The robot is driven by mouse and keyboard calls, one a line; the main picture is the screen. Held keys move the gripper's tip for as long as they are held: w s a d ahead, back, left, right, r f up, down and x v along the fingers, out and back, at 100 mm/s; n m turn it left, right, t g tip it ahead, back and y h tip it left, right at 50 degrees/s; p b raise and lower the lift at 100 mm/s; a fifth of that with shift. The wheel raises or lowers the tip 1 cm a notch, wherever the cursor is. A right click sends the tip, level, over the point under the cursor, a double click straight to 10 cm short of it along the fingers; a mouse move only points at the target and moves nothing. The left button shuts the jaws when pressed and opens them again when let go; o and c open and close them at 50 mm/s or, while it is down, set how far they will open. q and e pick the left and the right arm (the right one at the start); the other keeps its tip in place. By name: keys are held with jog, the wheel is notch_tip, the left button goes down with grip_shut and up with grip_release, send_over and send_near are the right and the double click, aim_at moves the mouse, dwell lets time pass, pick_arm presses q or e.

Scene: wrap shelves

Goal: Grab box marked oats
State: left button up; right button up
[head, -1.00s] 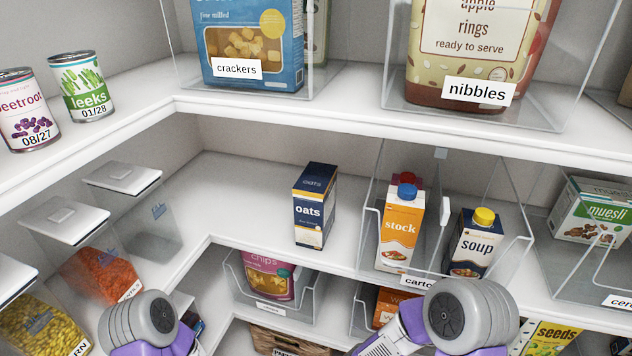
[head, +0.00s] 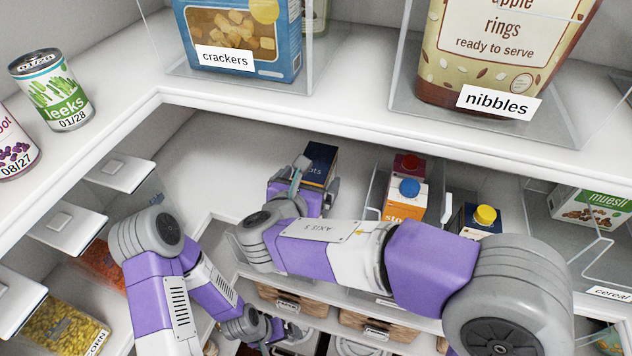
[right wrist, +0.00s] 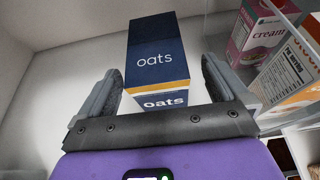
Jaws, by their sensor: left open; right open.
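The oats box (head: 320,152) is dark navy with a yellow band and stands upright on the middle shelf. In the head view my right gripper hides most of its front. In the right wrist view the oats box (right wrist: 160,50) shows its top and part of its front, both lettered "oats". My right gripper (head: 314,180) is open, with its fingers at the box's left and right sides. The right wrist view shows gaps between the box and the fingers of this gripper (right wrist: 161,80). My left gripper (head: 272,332) is low, in front of the lower shelves, open and away from the box.
The upper shelf edge (head: 300,125) overhangs my right arm. The shelf left of the oats (head: 215,165) is bare.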

aim_at(314, 169)
jog(key=x, duration=0.2)
jog(key=p+x, duration=0.1)
jog(key=x, duration=0.2)
jog(key=shift+w+a+r, duration=0.1)
jog(key=shift+a, duration=0.1)
jog(key=c, duration=1.6)
jog(key=shift+r, duration=0.1)
jog(key=shift+c, duration=1)
